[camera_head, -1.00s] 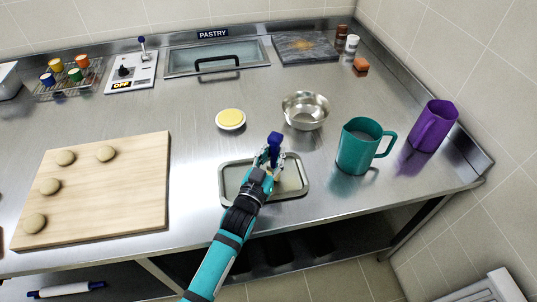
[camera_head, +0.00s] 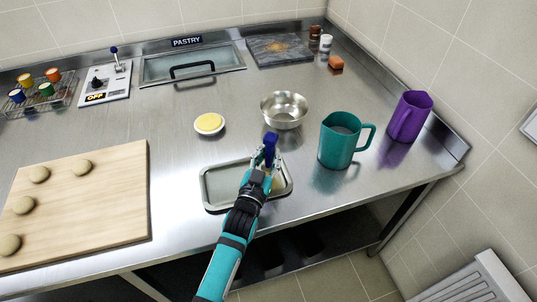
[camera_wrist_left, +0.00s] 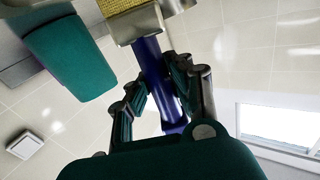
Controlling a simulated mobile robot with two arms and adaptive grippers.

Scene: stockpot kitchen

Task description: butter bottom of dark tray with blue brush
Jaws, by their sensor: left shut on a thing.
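The tray (camera_head: 211,197) is a shallow grey metal rectangle with rounded corners near the counter's front edge. My left gripper (camera_head: 267,166) is over its right part. It is shut on the blue brush (camera_head: 270,147), held with the blue handle end up; the bristle end is mostly hidden by the fingers. In the left wrist view the fingers (camera_wrist_left: 160,98) close around the blue handle (camera_wrist_left: 150,62), with yellow bristles at the top edge. Whether the bristles touch the tray bottom cannot be told. A white dish of yellow butter (camera_head: 209,122) sits behind the tray. My right gripper is not in view.
A steel bowl (camera_head: 284,111) stands behind the gripper; a teal jug (camera_head: 338,143) and a purple jug (camera_head: 409,118) stand to the right. A wooden board (camera_head: 85,205) with several dough balls lies left. Counter between board and tray is clear.

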